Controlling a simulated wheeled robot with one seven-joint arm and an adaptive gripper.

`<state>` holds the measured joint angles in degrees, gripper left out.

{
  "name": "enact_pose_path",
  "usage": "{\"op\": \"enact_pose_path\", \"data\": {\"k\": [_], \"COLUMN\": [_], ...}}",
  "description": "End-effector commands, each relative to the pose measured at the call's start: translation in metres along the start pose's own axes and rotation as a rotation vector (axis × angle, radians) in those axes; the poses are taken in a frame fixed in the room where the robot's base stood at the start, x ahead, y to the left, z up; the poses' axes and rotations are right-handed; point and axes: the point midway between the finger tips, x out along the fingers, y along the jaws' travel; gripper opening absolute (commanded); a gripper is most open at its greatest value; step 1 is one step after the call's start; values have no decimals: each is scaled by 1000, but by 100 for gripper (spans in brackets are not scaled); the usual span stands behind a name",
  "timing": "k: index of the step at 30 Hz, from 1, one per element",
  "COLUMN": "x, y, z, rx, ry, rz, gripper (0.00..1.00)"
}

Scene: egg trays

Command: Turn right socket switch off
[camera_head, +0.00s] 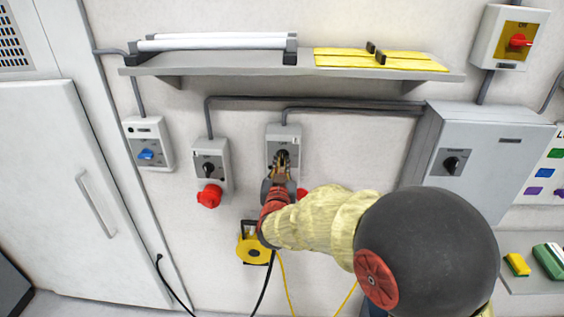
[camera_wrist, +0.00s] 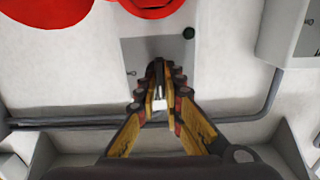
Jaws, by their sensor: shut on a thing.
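The right socket is a grey wall box (camera_head: 272,131) with a dark rotary switch (camera_head: 285,154) on its grey plate and a red outlet (camera_head: 303,194) below, partly hidden by my arm. My gripper (camera_head: 281,163) reaches up to this switch. In the wrist view its yellow and dark fingers (camera_wrist: 158,92) close around the dark switch knob (camera_wrist: 157,68) from both sides. The knob's exact angle is mostly hidden by the fingers. The left socket (camera_head: 211,151) has a similar black switch (camera_head: 208,169) and a red outlet (camera_head: 209,196).
A shelf (camera_head: 210,68) with tubes and yellow items hangs above. Grey conduits (camera_head: 340,103) run along the wall. A blue-switched box (camera_head: 147,143) is at the left, a large grey cabinet (camera_head: 484,158) at the right. A yellow cable reel (camera_head: 254,248) hangs below.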

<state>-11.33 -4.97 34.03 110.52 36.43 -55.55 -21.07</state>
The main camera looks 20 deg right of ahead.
Motion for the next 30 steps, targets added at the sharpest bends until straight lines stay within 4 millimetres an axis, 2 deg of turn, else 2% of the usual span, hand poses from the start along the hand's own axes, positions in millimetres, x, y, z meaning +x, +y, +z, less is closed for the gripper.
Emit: {"op": "enact_pose_path", "data": {"k": [18,19,28,30], "x": [0,0,0,0], "y": [0,0,0,0], "z": [2,2,1,0], "rx": [-45,-45,-43,-43], "ry": [-2,-2,-1,0], "rz": [0,0,0,0], "gripper": [0,10,26,27]}}
